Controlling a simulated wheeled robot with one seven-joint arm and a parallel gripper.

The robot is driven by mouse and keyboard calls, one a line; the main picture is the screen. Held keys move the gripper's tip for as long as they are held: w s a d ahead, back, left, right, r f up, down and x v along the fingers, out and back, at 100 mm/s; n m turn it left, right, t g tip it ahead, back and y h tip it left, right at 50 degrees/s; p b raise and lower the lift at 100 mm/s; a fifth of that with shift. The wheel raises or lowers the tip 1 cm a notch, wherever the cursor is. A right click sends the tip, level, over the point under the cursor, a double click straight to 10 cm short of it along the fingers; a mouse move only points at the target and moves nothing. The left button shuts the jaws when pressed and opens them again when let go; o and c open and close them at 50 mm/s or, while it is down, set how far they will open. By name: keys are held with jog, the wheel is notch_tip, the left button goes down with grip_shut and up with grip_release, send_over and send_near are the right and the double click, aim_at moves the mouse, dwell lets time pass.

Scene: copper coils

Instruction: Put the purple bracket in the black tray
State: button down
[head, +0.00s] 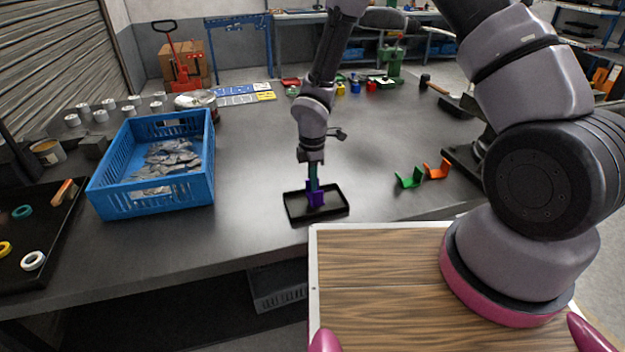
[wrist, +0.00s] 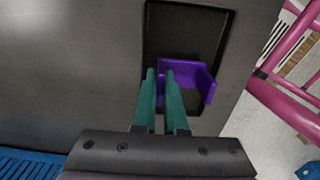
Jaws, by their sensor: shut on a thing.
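The purple bracket (head: 316,199) is within the outline of the black tray (head: 337,203) on the grey table. My gripper (head: 313,184) points down from above. Its green fingers (wrist: 161,78) are shut on a wall of the bracket at its left side. I cannot tell whether the bracket's underside touches the tray floor.
A blue crate (head: 150,205) with grey pieces stands left of the tray. A green bracket (head: 410,178) and an orange bracket (head: 437,168) are to the right. A dark tray with rings (head: 34,260) is at far left. Table around the black tray is clear.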

jog(key=shift+f, duration=0.6)
dwell(0.3)
jog(key=c, duration=0.9)
grip_release()
jog(key=shift+r, duration=0.1)
jog(key=shift+r, duration=3.45)
